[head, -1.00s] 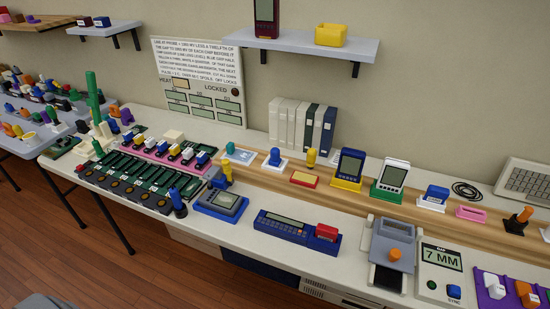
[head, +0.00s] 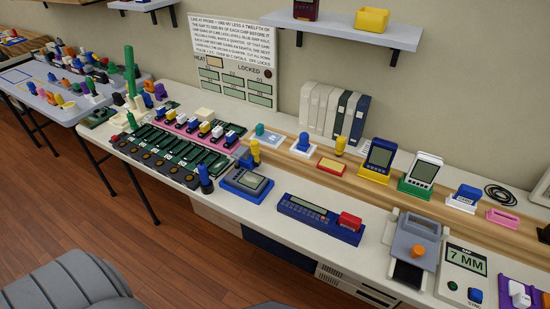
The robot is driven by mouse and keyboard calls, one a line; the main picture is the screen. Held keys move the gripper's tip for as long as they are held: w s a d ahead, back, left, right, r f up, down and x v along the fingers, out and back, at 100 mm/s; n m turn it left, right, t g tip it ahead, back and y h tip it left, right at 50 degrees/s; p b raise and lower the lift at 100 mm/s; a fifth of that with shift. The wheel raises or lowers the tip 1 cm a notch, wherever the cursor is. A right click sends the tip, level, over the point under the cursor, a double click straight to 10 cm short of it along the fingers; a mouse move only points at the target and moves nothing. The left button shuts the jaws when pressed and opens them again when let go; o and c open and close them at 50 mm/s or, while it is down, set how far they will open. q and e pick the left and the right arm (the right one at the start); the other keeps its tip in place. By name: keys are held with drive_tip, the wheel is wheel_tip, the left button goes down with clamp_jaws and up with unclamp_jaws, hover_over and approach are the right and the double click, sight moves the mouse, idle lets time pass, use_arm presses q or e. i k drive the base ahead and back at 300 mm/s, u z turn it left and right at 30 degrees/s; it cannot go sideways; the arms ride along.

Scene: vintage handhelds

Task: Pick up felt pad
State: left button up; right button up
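I cannot tell for sure which item is the felt pad. A flat red piece with a yellow edge (head: 331,166) lies on the wooden strip toward the back of the long bench. A pale board with a teal knobbed piece (head: 264,134) lies further left. A pink block (head: 503,217) sits on the strip at the right. Neither of my grippers is in view.
The long white bench (head: 265,212) holds green circuit boards (head: 170,148), a blue handheld (head: 247,183), a blue keyboard device (head: 318,217), a grey press (head: 414,245) and a 7 MM gauge (head: 465,270). A second crowded table (head: 62,117) stands left. Wooden floor lies in front.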

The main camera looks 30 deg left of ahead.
sight(304, 146)
drive_tip(key=k, duration=0.5)
drive_tip(key=u, duration=1.6)
drive_tip(key=i, duration=1.05)
drive_tip(key=z, duration=0.75)
